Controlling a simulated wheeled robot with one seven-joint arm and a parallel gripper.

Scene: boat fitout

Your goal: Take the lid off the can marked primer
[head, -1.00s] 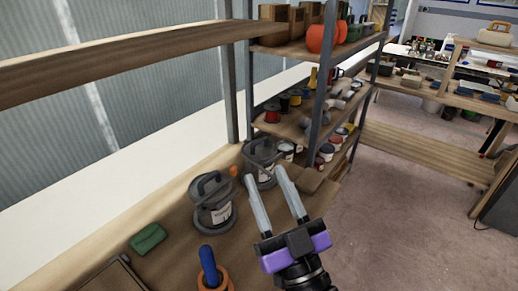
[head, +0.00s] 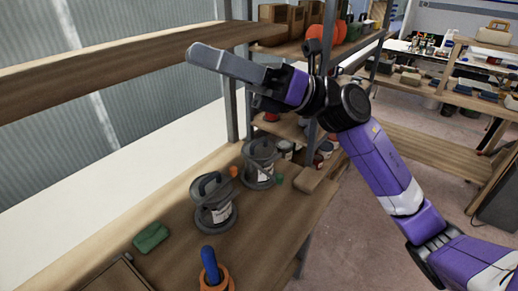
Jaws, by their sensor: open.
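Two grey lidded cans stand upright on the wooden bench, each with a dark handle on top and a white label. The nearer can (head: 214,212) is at the middle of the bench, and the farther can (head: 258,172) is behind it to the right. The label writing is too small to read, so I cannot tell which is the primer. Both lids appear to be on. My gripper (head: 205,57) is raised well above and apart from the cans, pointing left in front of the upper shelf. It is open and empty; its fingers overlap in this view.
A green block (head: 151,237) lies left of the nearer can. An orange pot (head: 215,280) with a blue handle stands at the front. A wooden shelf (head: 110,70) runs above the bench. A shelf rack (head: 318,130) with tins and boxes stands behind.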

